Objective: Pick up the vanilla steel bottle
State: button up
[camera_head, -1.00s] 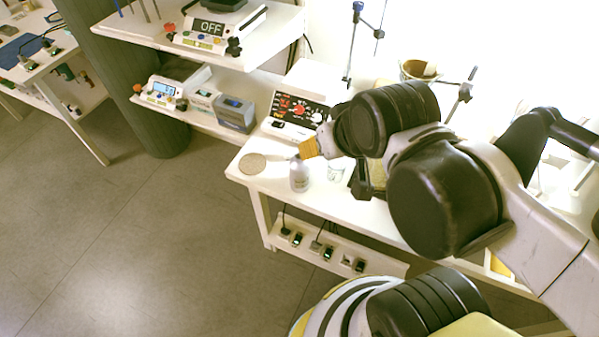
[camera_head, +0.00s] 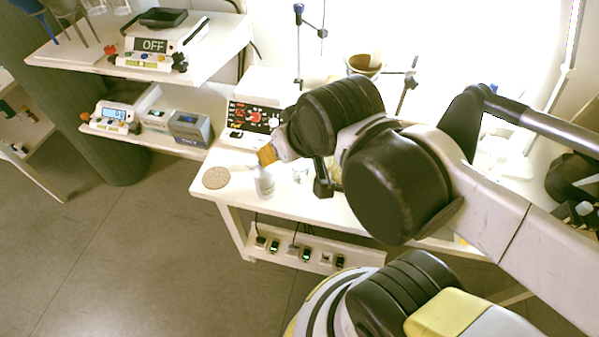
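A small pale bottle (camera_head: 264,183) stands upright near the front edge of the white table, just right of a round tan disc. Its label is too small to read, so I cannot tell if it is the vanilla steel bottle. My arm reaches in from the right, and its orange-ringed part (camera_head: 267,155) overlaps the area just above the bottle in the picture. I cannot make out gripper fingers or their opening, or tell whether anything touches the bottle. A small clear glass vessel (camera_head: 300,174) is to its right, partly behind my arm.
The tan disc (camera_head: 216,178) lies on the table's left corner. Two shelves with instruments are at the left. A lab stand (camera_head: 299,45) and a brown bowl (camera_head: 365,66) are further back. The floor at lower left is clear.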

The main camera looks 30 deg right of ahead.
aim_at(264, 178)
jog(key=k+j+z, duration=0.1)
jog(key=j, duration=0.35)
jog(key=k+j+z, duration=0.1)
jog(key=k+j, duration=0.15)
jog(key=j, duration=0.15)
jog(key=k+j, duration=0.2)
jog(key=j, duration=0.2)
jog(key=k+j+z, duration=0.15)
jog(key=j, duration=0.25)
